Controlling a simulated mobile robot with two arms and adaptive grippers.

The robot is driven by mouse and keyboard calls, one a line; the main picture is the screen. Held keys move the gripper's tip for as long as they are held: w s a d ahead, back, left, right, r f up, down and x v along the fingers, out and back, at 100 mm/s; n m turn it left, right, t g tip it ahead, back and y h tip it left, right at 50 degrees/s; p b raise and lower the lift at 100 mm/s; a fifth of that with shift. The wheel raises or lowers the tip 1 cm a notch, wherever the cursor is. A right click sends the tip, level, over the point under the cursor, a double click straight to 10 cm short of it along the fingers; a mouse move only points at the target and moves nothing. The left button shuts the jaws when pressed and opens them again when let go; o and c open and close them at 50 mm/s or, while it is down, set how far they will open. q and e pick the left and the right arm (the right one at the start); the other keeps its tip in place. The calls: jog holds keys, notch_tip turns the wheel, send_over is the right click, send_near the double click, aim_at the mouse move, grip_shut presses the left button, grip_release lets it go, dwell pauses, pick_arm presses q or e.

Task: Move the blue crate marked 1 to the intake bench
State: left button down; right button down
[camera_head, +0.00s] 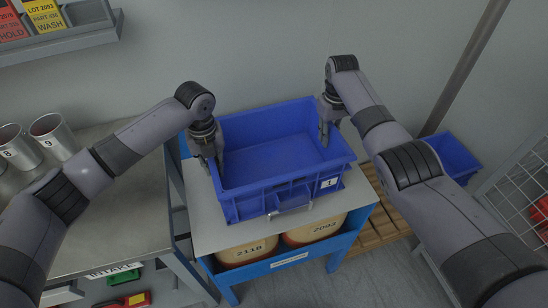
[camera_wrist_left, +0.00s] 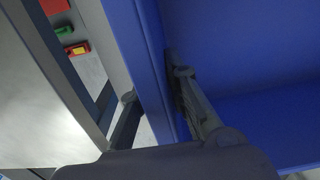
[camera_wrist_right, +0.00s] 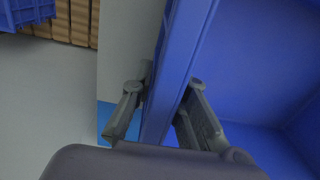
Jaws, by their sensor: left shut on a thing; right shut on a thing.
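The blue crate (camera_head: 252,201) marked 1 looks empty and stands upright at the top of a blue stand (camera_head: 345,240) with a grey top. I cannot tell whether it touches that top. My left gripper (camera_head: 212,160) is shut on the crate's left wall; the wall shows between its fingers in the left wrist view (camera_wrist_left: 152,85). My right gripper (camera_head: 326,122) is shut on the right wall, which also shows in the right wrist view (camera_wrist_right: 180,75). The intake bench (camera_head: 130,235), with a metal top and an INTAKE label, is at the left.
Metal cups (camera_head: 50,135) marked 8 and 9 stand on the bench. Drums (camera_head: 245,251) sit under the stand's top. Another blue crate (camera_head: 455,157) lies at the right by a wooden pallet (camera_head: 385,222). A wire rack (camera_head: 525,190) is at the far right. A wall shelf (camera_head: 70,40) holds cards.

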aim_at(331, 123)
pick_arm(q)
jog(key=shift+r, duration=0.1)
pick_arm(e)
jog(key=shift+w+r, duration=0.1)
jog(key=shift+r, duration=0.05)
dwell(0.4)
